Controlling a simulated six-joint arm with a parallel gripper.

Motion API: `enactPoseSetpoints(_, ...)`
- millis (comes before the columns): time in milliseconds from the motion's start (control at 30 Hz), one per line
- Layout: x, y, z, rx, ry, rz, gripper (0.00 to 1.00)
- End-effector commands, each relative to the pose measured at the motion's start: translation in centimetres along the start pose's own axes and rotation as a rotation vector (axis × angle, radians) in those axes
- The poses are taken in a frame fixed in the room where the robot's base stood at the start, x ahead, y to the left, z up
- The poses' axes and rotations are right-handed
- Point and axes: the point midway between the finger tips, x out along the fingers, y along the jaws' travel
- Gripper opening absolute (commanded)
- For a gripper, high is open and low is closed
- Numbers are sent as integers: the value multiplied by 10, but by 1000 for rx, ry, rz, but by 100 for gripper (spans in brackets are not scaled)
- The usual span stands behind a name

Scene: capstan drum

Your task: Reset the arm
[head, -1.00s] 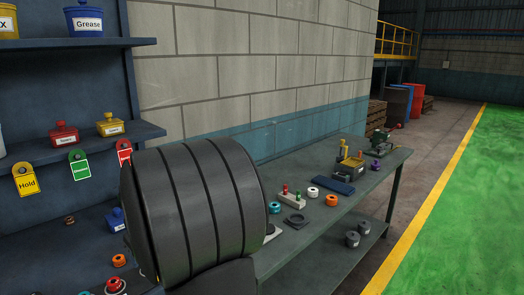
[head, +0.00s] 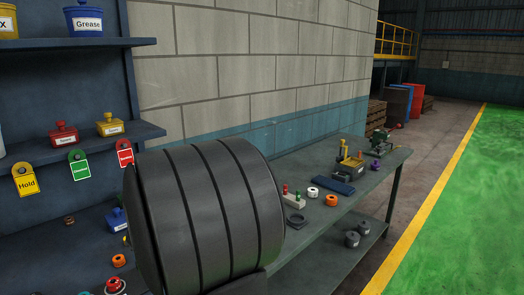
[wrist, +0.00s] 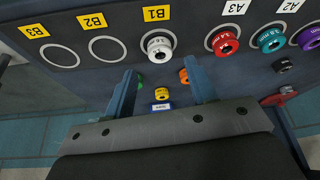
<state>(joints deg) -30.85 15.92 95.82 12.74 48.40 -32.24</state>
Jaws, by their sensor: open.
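My gripper (wrist: 160,68) shows in the wrist view, its two blue-grey fingers spread well apart. No object is held between the fingers. A small yellow-topped pot with a blue-edged label (wrist: 162,96) shows beyond the gap. A dark panel with labelled rings lies past the fingertips. A white spool (wrist: 158,46) sits at B1 and a red spool (wrist: 222,41) at A3. The rings at B2 and B3 are empty. In the head view a large dark grooved cylinder of my arm fills the lower middle, and my gripper is not visible there.
In the head view, blue shelves (head: 85,150) with pots and tags stand on the left. A grey bench (head: 335,215) with small coloured parts runs to the right behind my arm. A teal spool (wrist: 270,40) is at A2. Green floor (head: 465,210) lies open at right.

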Motion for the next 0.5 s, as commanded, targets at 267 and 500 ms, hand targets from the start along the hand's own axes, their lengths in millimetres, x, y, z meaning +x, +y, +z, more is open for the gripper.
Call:
enactPoseSetpoints(267,-58,0,-1,0,4,2,52)
enactPoseSetpoints(500,-42,-1,1,0,-6,-3,52)
